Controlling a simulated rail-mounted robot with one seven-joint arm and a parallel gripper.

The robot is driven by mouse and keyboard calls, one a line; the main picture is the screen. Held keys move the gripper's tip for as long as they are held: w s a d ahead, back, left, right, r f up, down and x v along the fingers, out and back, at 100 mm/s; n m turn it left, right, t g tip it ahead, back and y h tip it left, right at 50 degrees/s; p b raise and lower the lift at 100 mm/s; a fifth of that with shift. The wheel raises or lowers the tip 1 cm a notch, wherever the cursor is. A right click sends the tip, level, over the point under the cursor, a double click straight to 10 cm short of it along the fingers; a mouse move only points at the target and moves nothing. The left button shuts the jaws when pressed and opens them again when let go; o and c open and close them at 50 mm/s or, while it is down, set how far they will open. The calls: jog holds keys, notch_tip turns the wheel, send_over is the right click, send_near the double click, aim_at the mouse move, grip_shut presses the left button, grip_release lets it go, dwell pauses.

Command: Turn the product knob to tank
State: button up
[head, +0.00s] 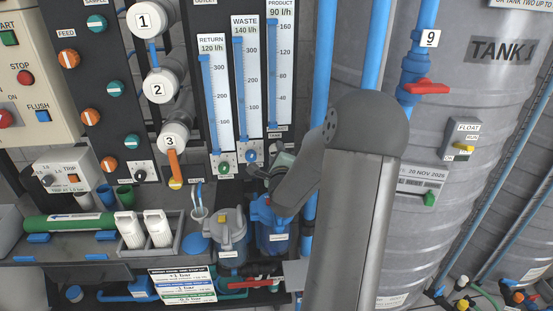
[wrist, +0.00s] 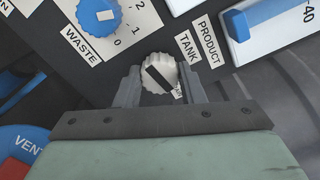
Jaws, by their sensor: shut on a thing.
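The product knob (wrist: 160,68) is a small, pale, ribbed knob with a black bar across its face, on the dark panel. In the wrist view the bar slants from upper left to lower right. The labels TANK (wrist: 188,47) and PRODUCT (wrist: 208,40) are beside it on the right. A smaller label at its lower right is partly hidden. My gripper (wrist: 160,84) is shut on the knob, one finger on each side. In the head view my gripper (head: 278,168) is at the panel below the PRODUCT gauge (head: 278,70), and my arm and gripper hide the knob.
A blue knob (wrist: 98,14) marked WASTE is at the upper left in the wrist view. A blue VENT part (wrist: 25,145) is at lower left. In the head view a blue pipe (head: 320,80) runs close right of the panel, and grey tank 1 (head: 470,90) stands beyond.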

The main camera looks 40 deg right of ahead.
jog(key=shift+n+b, duration=8.1)
jog(key=shift+b, duration=1.85)
jog(key=o, duration=1)
jog(key=v, duration=1.2)
